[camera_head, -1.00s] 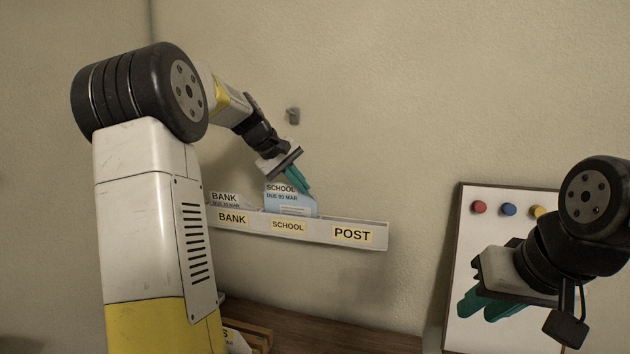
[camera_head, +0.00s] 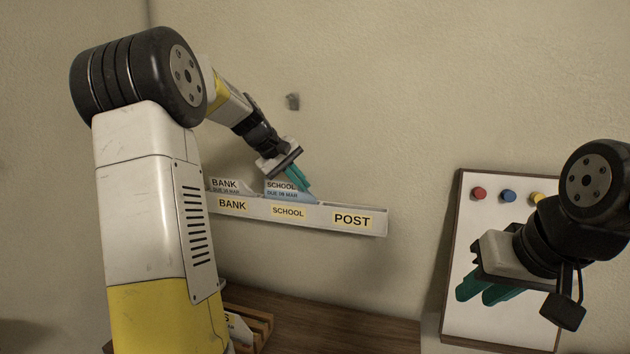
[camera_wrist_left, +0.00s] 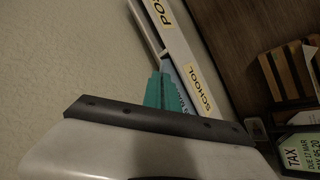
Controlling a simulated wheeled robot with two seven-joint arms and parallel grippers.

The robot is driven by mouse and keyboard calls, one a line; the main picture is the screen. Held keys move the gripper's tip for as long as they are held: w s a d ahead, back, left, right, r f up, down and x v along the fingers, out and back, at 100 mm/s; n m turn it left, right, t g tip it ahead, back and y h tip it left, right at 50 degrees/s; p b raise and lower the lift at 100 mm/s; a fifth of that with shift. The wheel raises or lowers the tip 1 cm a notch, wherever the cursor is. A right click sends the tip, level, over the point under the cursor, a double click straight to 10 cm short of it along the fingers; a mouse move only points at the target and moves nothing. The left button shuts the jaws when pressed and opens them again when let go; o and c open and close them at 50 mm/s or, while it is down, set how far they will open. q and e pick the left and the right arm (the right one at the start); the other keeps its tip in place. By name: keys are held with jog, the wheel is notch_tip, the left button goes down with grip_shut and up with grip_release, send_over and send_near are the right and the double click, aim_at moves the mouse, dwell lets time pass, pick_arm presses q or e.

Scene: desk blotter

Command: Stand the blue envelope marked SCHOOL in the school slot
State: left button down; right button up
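The blue envelope (camera_head: 283,190) marked SCHOOL is upright in the school slot of the wall rack (camera_head: 376,223), behind the SCHOOL label. Its lower part is hidden by the rack's front, and its heading still shows above the edge. My left gripper (camera_head: 300,180) is shut on the envelope's upper right corner, with its teal fingertips just above the rack. In the left wrist view the fingers (camera_wrist_left: 163,92) are close together beside a sliver of the envelope. My right gripper (camera_head: 488,291) hangs at the right, away from the rack, and shows no held item; its finger gap is unclear.
A BANK envelope (camera_head: 223,185) stands in the left slot. The POST slot at the right shows no envelope. A wooden letter tray (camera_head: 256,325) is on the desk below, partly behind my left arm. A whiteboard with magnets (camera_head: 480,194) is behind my right gripper.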

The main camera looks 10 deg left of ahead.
pick_arm(q)
jog(key=c, duration=2.1)
grip_release()
jog(key=o, duration=0.5)
jog(key=shift+v, duration=3.9)
